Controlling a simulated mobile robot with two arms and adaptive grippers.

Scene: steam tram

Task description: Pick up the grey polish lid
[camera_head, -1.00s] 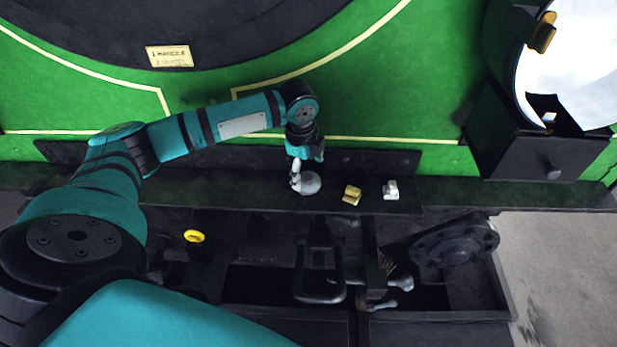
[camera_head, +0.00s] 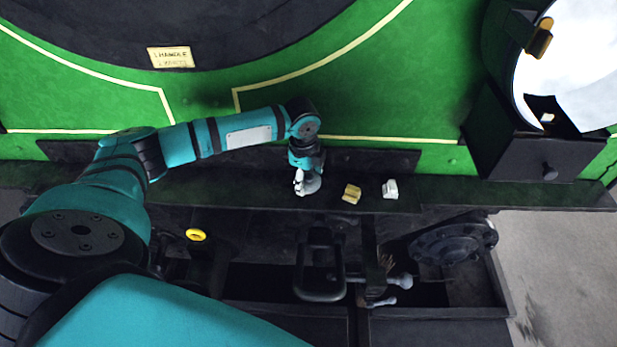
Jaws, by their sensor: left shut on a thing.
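The grey polish lid (camera_head: 313,185) is a small round grey disc on the dark ledge, partly hidden by my left gripper. My left gripper (camera_head: 302,184) points down at the lid's left side and is shut on it. I cannot tell whether the lid is clear of the ledge. My right gripper is not in view.
A yellowish block (camera_head: 351,193) and a whitish block (camera_head: 390,189) stand on the ledge (camera_head: 470,193) to the right of the lid. The green side panel (camera_head: 400,90) rises behind. Below are a dark loop handle (camera_head: 320,297), a yellow ring (camera_head: 196,235) and a dark round flange (camera_head: 455,243). A black lamp box (camera_head: 520,150) is at right.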

